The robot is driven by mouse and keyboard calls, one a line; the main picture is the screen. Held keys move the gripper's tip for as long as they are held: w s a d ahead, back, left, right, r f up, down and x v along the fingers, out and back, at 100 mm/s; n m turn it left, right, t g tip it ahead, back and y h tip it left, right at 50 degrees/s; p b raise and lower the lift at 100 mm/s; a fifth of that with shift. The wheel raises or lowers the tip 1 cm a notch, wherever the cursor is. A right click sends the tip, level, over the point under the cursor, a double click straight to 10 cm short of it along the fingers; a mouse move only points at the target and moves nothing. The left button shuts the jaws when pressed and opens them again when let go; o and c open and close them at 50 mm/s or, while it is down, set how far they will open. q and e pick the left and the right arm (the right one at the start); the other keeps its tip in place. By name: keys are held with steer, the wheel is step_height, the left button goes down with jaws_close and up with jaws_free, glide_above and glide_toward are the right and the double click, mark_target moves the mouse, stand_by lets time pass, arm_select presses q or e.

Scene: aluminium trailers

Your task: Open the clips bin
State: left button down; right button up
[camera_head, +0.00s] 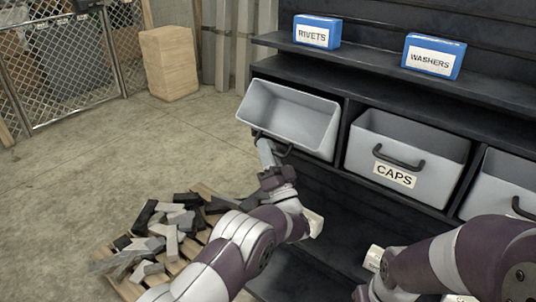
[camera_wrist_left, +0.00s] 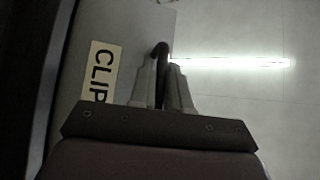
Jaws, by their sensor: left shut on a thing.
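The clips bin (camera_head: 318,130) is the grey bin at the left end of the shelf row in the head view. It is tilted forward out of its bay, with its empty-looking inside showing. Its label shows in part as "CLIP" on the bin front (camera_wrist_left: 73,70) in the left wrist view. My left gripper (camera_head: 264,150) is at the bin's front, shut on the dark handle (camera_head: 284,152). In the left wrist view the handle (camera_wrist_left: 160,50) passes between the two fingers. My right arm is at the lower right; its fingers do not show.
The caps bin (camera_head: 431,158) stands beside it, with another grey bin (camera_head: 503,185) farther right. Blue rivets (camera_head: 318,22) and washers (camera_head: 447,52) boxes sit on the shelf above. A pallet with loose bars (camera_head: 160,236) lies on the floor below left.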

stand_by(0.3)
arm_select(q)
steer(key=c, duration=1.2)
jaws_free()
steer(key=v, duration=1.2)
steer(key=shift+s+d+f, duration=0.2)
steer(key=shift+s, duration=0.1)
